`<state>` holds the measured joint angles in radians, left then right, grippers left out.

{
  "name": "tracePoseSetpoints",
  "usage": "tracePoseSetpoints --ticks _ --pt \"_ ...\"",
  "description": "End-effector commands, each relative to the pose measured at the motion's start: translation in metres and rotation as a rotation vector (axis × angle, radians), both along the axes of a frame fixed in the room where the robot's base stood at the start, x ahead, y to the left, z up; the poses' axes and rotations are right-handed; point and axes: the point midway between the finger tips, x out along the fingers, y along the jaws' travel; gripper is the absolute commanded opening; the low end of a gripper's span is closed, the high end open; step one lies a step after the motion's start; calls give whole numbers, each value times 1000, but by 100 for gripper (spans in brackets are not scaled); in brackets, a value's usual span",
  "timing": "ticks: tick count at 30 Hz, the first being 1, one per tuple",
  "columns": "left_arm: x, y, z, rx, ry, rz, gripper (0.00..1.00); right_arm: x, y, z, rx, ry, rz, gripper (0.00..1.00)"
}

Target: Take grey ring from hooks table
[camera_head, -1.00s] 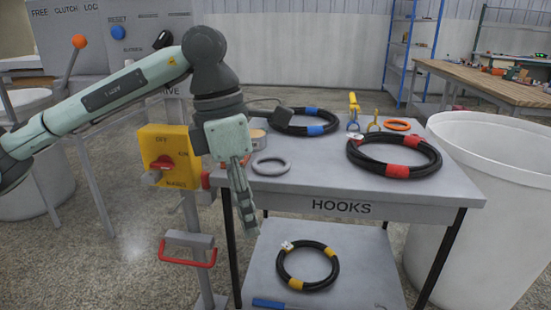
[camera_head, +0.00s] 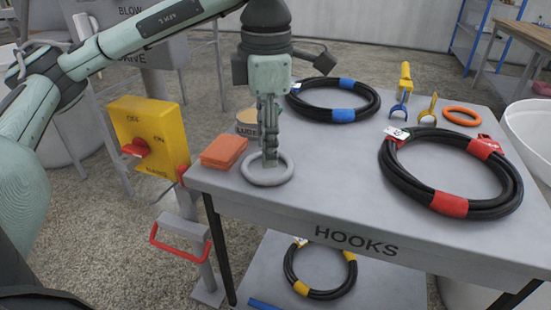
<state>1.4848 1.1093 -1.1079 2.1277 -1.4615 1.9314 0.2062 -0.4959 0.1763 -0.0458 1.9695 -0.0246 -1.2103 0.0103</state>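The grey ring (camera_head: 266,183) lies flat near the left front corner of the grey table marked HOOKS (camera_head: 330,215). My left gripper (camera_head: 270,160) points straight down over the ring, with its fingertips at the ring's far side or its opening. The fingers look close together from this side. I cannot tell whether they touch the ring or whether any gap is between them. The fingers hide a small part of the ring's far side. My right gripper is not in view.
An orange block (camera_head: 224,151) and a tin (camera_head: 247,122) stand close left of the gripper. Hoses with blue (camera_head: 343,115) and red (camera_head: 450,204) bands, two hooks (camera_head: 403,92) and an orange ring (camera_head: 462,116) lie right. A yellow switch box (camera_head: 152,135) stands left.

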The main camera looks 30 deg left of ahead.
Motion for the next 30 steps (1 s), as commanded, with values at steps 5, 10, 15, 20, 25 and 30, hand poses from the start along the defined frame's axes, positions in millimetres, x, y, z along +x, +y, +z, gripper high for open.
tracePoseSetpoints --ticks 5,10,15,20,25,30 --pt "0 2 -21 1 3 1 38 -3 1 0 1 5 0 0" --pt "1 3 -47 1 4 -1 38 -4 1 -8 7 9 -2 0" --pt "2 4 -62 -1 1 0 38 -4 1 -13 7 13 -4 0" --pt "3 4 -63 -1 -1 0 38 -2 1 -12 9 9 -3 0" --pt "3 4 -63 -1 -1 0 24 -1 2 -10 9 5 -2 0" --pt "3 4 -63 -1 -1 0 3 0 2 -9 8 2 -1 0"
